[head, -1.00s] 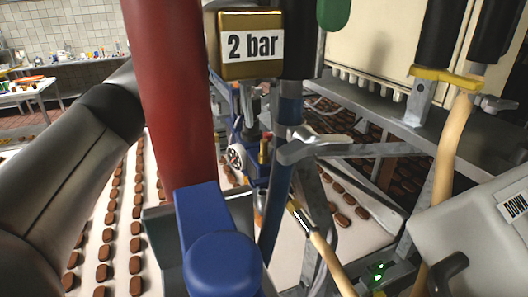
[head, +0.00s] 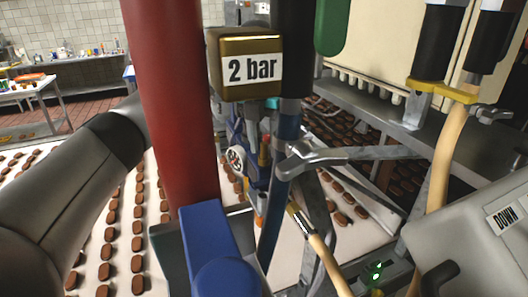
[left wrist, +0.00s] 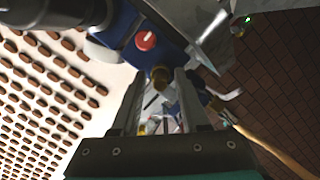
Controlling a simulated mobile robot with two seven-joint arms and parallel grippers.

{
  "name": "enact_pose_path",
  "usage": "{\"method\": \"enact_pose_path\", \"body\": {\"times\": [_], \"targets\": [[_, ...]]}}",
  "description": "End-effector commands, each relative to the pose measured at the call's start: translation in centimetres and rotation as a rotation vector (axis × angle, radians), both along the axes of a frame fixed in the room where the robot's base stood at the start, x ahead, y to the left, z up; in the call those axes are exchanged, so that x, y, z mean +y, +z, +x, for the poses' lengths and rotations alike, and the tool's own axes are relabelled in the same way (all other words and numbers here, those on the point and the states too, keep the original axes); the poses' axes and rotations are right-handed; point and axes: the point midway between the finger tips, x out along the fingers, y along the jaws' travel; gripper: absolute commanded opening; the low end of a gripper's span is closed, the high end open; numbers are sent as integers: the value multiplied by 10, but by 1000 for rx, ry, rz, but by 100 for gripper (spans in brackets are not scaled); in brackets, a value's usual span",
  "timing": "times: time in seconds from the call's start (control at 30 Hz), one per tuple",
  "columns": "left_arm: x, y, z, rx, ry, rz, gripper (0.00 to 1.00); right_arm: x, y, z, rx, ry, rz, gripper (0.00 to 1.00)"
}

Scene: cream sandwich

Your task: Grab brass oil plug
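A small brass-coloured round piece (left wrist: 160,77), which looks like the oil plug, sits on the blue machine (left wrist: 128,30) in the left wrist view. My left gripper (left wrist: 159,74) is open, with its two fingers apart and their tips on either side of this piece. I see a gap between the fingers; whether either finger touches the brass cannot be told. In the head view my left arm reaches in from the left and passes behind the red column. The plug cannot be clearly made out there. My right gripper is not in view.
The thick red column (head: 172,100) and the brass "2 bar" box (head: 247,90) block much of the head view. A white conveyor (head: 120,215) carries rows of brown biscuits. Hoses and metal levers (head: 335,155) crowd the right. A red knob (left wrist: 146,40) is close to the left finger.

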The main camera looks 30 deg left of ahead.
Motion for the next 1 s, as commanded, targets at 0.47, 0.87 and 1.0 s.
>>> {"method": "enact_pose_path", "body": {"times": [0.47,0.87,1.0], "targets": [[0,0,0,0,0,0,0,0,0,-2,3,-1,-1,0],[0,1,0,-1,0,0,0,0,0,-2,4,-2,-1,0],[0,2,0,-1,0,0,0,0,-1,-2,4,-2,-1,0]]}}
